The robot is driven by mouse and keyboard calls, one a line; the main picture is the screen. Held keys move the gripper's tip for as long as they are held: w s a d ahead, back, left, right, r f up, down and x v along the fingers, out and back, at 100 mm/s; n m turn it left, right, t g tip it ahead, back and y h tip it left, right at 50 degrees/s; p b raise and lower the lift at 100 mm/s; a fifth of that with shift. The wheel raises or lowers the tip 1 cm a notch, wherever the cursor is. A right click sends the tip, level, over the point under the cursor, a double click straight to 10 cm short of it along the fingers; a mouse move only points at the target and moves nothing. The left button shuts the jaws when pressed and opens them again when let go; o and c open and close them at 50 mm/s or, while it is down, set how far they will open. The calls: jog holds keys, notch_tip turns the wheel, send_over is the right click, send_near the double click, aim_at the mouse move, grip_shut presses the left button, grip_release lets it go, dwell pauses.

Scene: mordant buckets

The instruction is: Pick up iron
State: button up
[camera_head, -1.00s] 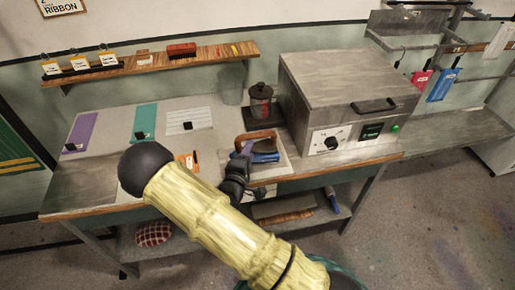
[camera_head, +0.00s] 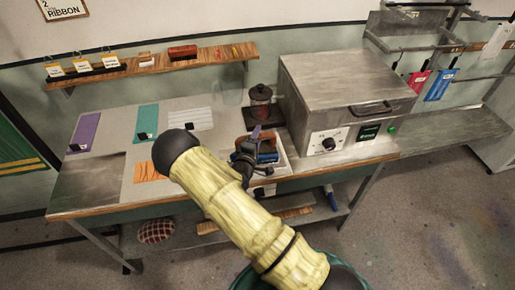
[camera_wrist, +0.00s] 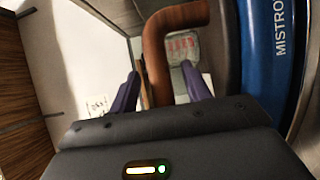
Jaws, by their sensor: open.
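The iron has a blue body marked "MISTRO" (camera_wrist: 262,60) and a brown handle (camera_wrist: 157,60), seen close in the wrist view. In the head view the iron (camera_head: 268,151) rests on a pale board on the bench, partly hidden by my arm. My gripper (camera_wrist: 163,88) is open, with its two purple fingers either side of the handle's near end. I cannot tell whether either finger touches it. In the head view my gripper (camera_head: 251,144) is at the iron's left side.
A grey metal box with a dial (camera_head: 345,85) stands just right of the iron. A dark-lidded jar (camera_head: 261,103) is behind it. Purple, teal and white strips (camera_head: 190,116) lie to the left. A wooden shelf (camera_head: 150,66) is on the wall above.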

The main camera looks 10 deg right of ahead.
jog(key=shift+w+d, duration=0.2)
jog(key=shift+w, duration=0.1)
grip_shut()
dwell(1.5)
jog(key=shift+r, duration=0.1)
